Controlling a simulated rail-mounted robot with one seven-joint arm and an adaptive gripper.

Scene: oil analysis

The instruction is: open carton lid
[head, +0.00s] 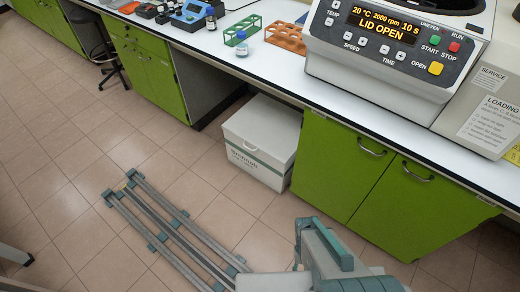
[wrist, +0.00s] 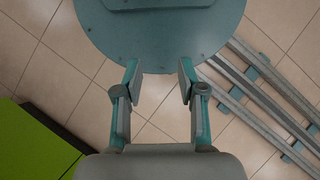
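A white carton (head: 258,168) with green lettering stands on the floor under the bench, in the open space between the green cabinets. Its pale lid (head: 263,128) lies flat on top and looks closed. My gripper (wrist: 158,76) shows in the wrist view with its two fingers spread apart and nothing between them. It points down over my own round teal base and the tiled floor. The carton is not in the wrist view. In the head view my arm is at the bottom, in front of and below the carton, and the fingertips cannot be made out.
Green cabinets (head: 345,165) stand right of the carton, and a green drawer unit (head: 150,70) stands to the left. My rails cross the floor; tiles before the carton are clear.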

